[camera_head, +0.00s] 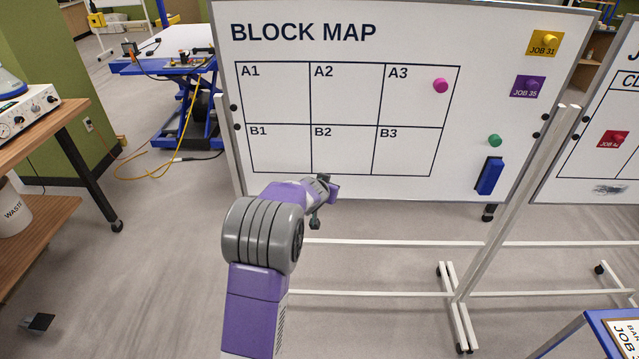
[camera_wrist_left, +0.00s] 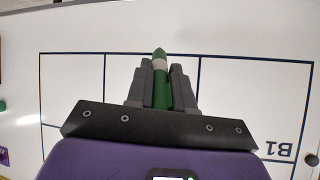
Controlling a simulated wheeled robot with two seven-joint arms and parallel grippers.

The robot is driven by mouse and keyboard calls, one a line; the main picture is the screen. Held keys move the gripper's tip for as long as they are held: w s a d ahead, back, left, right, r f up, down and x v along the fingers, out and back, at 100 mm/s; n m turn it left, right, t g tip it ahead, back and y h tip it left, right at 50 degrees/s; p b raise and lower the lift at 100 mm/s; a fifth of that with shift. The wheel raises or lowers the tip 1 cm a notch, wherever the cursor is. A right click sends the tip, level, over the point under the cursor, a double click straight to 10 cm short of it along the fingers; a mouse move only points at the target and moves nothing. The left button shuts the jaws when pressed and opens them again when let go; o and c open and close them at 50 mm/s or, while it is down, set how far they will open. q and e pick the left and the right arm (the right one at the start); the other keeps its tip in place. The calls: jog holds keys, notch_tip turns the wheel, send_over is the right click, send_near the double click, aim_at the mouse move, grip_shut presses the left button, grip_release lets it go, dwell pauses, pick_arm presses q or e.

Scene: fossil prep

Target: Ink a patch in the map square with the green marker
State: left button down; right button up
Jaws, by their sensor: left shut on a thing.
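The white BLOCK MAP board (camera_head: 345,190) carries a grid of squares labelled A1 to A3 and B1 to B3. My left gripper (camera_head: 328,187) is low in front of the board, just below square B2 (camera_head: 343,150). In the left wrist view my left gripper (camera_wrist_left: 160,85) is shut on the green marker (camera_wrist_left: 160,92), whose tip points at the board. The tip overlaps the bottom line of B2 there; I cannot tell whether it touches. That view shows the map upside down, with B1 (camera_wrist_left: 262,115) at the right. No ink shows in the squares. My right gripper is out of view.
A pink magnet (camera_head: 440,86) is in A3. A green magnet (camera_head: 494,140), a blue eraser (camera_head: 490,176), a yellow card (camera_head: 543,43) and a purple card (camera_head: 528,87) are at the board's right. A second board (camera_head: 600,165) stands further right. The front of the grid is clear.

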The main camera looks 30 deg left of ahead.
pick_arm(q)
notch_tip(320, 180, up, 5)
jog(key=s+m+t+h+b, duration=0.3)
jog(key=t, duration=0.1)
jog(key=w+a+p, duration=0.3)
jog(key=w, duration=0.2)
jog(key=shift+a+m+p, duration=0.25)
jog(key=shift+m+p, duration=0.05)
jog(key=shift+p, duration=0.05)
jog(key=shift+w+f, duration=0.1)
jog(key=shift+w+a+p, duration=0.45)
jog(key=shift+w+p, duration=0.25)
jog(key=shift+p, duration=0.35)
dwell(0.5)
jog(key=shift+d, duration=0.1)
